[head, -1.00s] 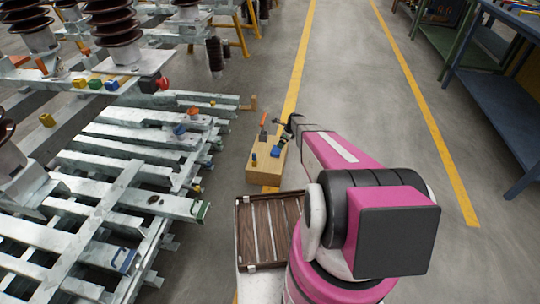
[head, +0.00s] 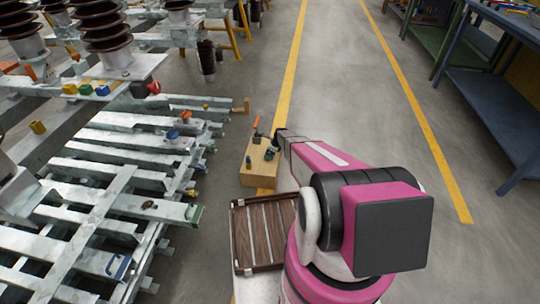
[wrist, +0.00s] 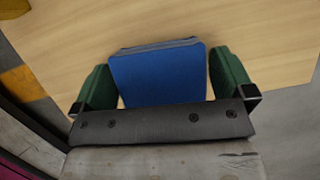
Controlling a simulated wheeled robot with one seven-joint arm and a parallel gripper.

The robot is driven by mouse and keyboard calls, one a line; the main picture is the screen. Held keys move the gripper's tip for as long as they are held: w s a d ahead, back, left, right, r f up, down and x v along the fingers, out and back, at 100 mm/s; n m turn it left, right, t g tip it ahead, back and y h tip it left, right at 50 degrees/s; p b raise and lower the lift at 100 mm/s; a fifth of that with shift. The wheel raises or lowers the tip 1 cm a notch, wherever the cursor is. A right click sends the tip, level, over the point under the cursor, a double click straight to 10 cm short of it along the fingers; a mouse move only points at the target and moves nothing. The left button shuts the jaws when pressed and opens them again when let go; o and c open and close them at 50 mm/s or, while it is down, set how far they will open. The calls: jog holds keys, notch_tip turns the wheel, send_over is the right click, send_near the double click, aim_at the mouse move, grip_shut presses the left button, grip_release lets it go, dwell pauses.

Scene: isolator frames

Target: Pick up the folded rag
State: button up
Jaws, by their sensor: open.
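The folded rag is a blue, flat, roughly square piece with a grey-edged far side. In the wrist view the rag (wrist: 158,75) lies on a pale wooden surface. My gripper (wrist: 164,80) is open, with one green finger pad on each side of the rag and bare wood showing beside it. I cannot tell whether either pad touches it. In the head view my gripper (head: 271,152) is down at the top of a wooden box (head: 258,175), and it mostly hides the rag there.
An orange-handled tool (head: 256,124) and a small dark blue item (head: 248,161) are also on the box. A brown slatted tray (head: 236,240) is nearer me. Metal racks (head: 120,170) crowd the left. The floor to the right is clear up to the blue workbench (head: 490,90).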

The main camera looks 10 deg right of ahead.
jog(key=c, duration=0.6)
jog(key=shift+r, duration=0.2)
jog(key=shift+s+r, duration=0.1)
jog(key=shift+r, duration=0.55)
notch_tip(320, 180, up, 3)
jog(key=shift+f, duration=0.1)
jog(key=s+a+r, duration=0.2)
jog(key=s, duration=0.1)
jog(key=s+a+r, duration=0.2)
jog(key=s+a, duration=0.1)
jog(key=s+a+r, duration=0.2)
jog(key=s, duration=0.1)
jog(key=shift+a+r, duration=0.25)
jog(key=shift+r, duration=0.05)
